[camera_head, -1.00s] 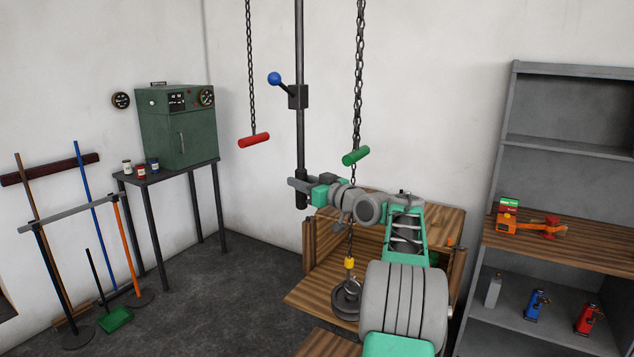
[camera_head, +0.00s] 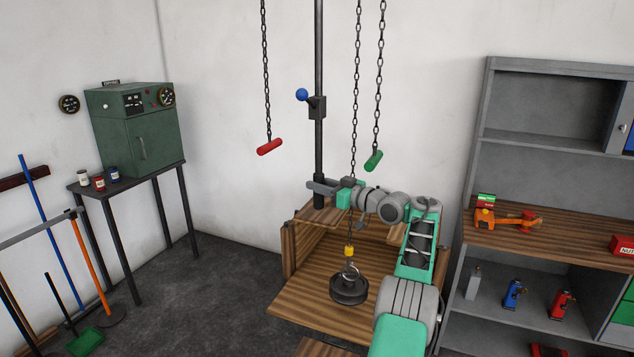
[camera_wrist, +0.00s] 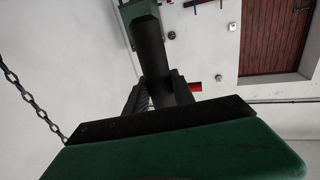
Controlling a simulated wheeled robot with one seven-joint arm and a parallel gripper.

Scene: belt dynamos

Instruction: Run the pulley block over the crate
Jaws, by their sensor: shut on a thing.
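A vertical dark pole with a blue-knobbed lever (camera_head: 308,100) comes down from above the picture. My gripper (camera_head: 321,187) is shut around the pole near its lower end. In the wrist view the dark pole (camera_wrist: 151,50) runs between the fingers. A chain holds a yellow piece and, under it, a dark round weight with a ring (camera_head: 349,288). I take these as hanging from the pulley block, which itself is above the picture. The weight appears in front of the open wooden crate (camera_head: 292,252); its exact height over the crate's boards is unclear.
A red handle (camera_head: 269,147) and a green handle (camera_head: 373,160) hang on chains beside the pole. A grey shelf (camera_head: 478,150) stands close on the right. A green cabinet (camera_head: 140,130) on a table and brooms stand at the left. Floor between is clear.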

